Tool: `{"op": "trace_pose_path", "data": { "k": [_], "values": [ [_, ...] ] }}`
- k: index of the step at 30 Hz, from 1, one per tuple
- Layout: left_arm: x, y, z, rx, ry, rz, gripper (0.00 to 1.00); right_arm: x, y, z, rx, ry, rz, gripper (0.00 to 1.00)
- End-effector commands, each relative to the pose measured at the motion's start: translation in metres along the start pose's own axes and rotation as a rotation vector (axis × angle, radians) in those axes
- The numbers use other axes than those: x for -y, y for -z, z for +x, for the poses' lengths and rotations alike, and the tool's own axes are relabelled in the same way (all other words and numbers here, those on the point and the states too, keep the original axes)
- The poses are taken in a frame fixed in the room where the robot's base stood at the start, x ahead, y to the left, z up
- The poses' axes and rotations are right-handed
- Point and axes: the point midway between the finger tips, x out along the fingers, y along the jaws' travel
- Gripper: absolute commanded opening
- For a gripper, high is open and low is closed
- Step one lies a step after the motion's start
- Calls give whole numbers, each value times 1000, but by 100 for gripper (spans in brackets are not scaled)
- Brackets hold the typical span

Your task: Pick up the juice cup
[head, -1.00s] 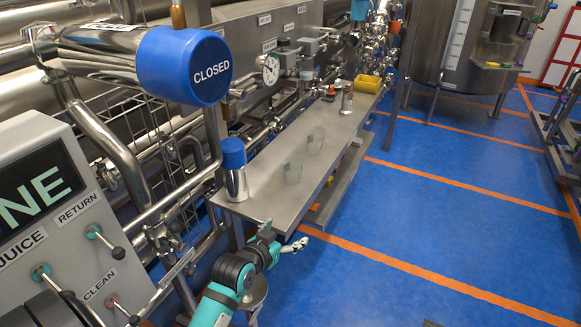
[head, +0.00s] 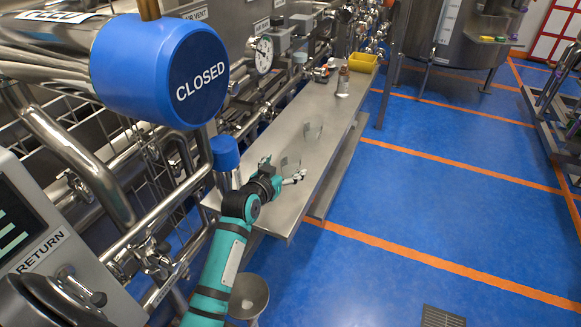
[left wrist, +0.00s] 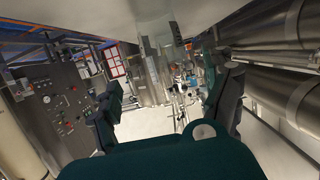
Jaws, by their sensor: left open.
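I cannot tell which one is the juice cup. My left gripper (head: 297,178) is low over the bench, its fingers reaching right, close to the nearer cup. Whether it touches is unclear. In the left wrist view the gripper (left wrist: 172,100) is open, with a faint clear cup shape (left wrist: 160,55) ahead between its fingers. My right gripper is not in view.
A steel container with a blue lid (head: 225,155) stands at the bench's near left end. A metal canister (head: 343,82) and a yellow bin (head: 362,63) are at the far end. A large blue valve cap (head: 150,75) and pipes crowd the left. Open blue floor (head: 450,200) lies right.

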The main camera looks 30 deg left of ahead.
Motion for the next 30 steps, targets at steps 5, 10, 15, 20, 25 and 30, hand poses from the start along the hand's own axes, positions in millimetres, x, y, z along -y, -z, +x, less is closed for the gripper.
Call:
{"op": "trace_pose_path", "data": {
  "k": [5, 10, 15, 20, 25, 30],
  "values": [
    [0, 0, 13, 1, 0, -2, 84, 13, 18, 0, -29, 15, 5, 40],
    [5, 6, 32, -1, 1, -1, 84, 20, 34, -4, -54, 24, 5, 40],
    [8, 7, 56, 2, 0, -3, 84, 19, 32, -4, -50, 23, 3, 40],
    [8, 7, 65, 1, 1, -1, 84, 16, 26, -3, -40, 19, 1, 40],
    [8, 6, 65, 1, 1, -1, 84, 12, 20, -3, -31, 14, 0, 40],
    [8, 6, 64, 1, 1, -1, 64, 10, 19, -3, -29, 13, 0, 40]
  ]
}}
